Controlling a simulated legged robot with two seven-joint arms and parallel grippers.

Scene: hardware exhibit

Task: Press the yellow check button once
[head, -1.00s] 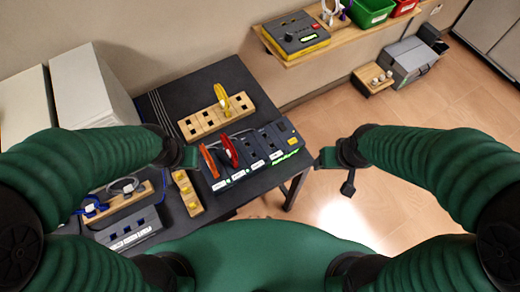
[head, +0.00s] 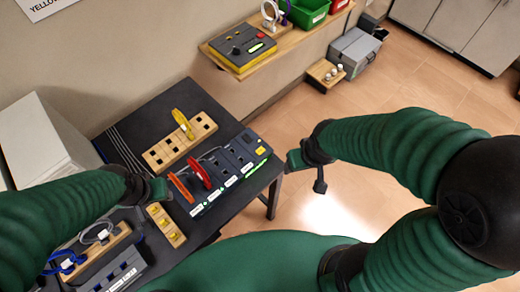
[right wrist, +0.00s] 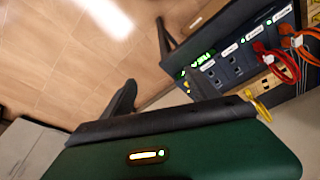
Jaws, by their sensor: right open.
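A dark panel (head: 225,172) lies along the right edge of the black table in the head view. A yellow button (head: 262,151) sits at its right end, beside a green-lit strip. An orange and a red plug (head: 199,173) stand in its left slots. The panel also shows in the right wrist view (right wrist: 225,70), where I cannot make out the yellow button clearly. My right gripper (head: 306,172) is open and empty, to the right of the panel, apart from it, past the table edge. My left gripper (head: 152,190) is over the table, left of the panel; its jaws are unclear.
A wooden socket block (head: 180,145) with a yellow plug lies behind the panel. A smaller block (head: 166,224) with yellow pieces is left of the panel. A wall shelf (head: 268,56) carries a black-and-yellow box (head: 241,48). Open floor (head: 350,190) is right of the table.

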